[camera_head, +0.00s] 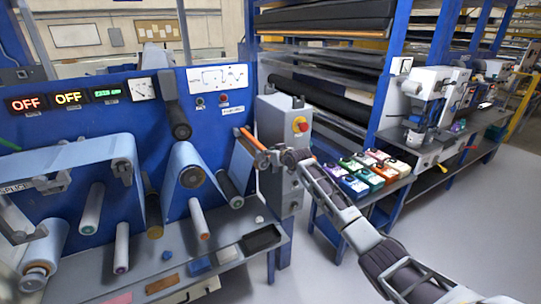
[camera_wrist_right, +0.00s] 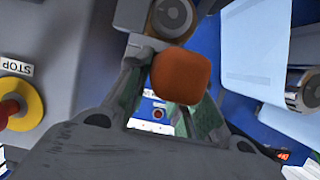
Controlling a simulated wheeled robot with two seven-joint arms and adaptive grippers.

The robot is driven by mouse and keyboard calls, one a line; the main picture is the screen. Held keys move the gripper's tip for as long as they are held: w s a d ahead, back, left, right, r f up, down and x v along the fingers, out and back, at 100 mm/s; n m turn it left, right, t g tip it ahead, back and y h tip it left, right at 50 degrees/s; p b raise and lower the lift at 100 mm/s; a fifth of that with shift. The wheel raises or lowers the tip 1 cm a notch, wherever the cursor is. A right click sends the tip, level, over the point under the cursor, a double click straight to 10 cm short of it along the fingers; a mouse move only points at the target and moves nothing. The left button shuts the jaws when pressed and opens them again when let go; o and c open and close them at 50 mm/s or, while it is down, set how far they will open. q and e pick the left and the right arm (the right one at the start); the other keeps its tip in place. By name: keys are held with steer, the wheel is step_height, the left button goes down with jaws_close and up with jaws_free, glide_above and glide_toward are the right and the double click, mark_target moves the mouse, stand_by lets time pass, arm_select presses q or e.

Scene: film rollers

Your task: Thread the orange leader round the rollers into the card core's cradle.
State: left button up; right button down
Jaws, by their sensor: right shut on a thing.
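The orange leader (camera_head: 252,139) is a short orange bar at the upper end of a pale blue film strip (camera_head: 241,163), at the right edge of the blue machine panel. My right gripper (camera_head: 268,158) is at the leader's right end. In the right wrist view the rounded orange end (camera_wrist_right: 181,75) sits between the two fingers, which are closed on it. Film also passes over the middle roller (camera_head: 192,177) and a lower right roller (camera_head: 230,190). I cannot tell which part is the card core's cradle. My left gripper is not in view.
A grey box with a red stop button (camera_head: 300,125) stands close beside my right gripper. A dark roller (camera_head: 175,118) juts from the panel. Several colored boxes (camera_head: 370,172) lie on a bench to the right. A grey shelf (camera_head: 160,268) runs below the rollers.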

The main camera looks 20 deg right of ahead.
steer(key=c, duration=1.2)
jaws_free()
steer(key=shift+o, duration=0.5)
steer(key=o, duration=1.1)
steer(key=shift+s, duration=0.2)
steer(key=shift+p+v, duration=0.9)
steer(key=shift+v, duration=0.2)
steer(key=shift+s+f, duration=0.15)
steer(key=shift+s+d, duration=0.25)
steer(key=shift+s, duration=0.8)
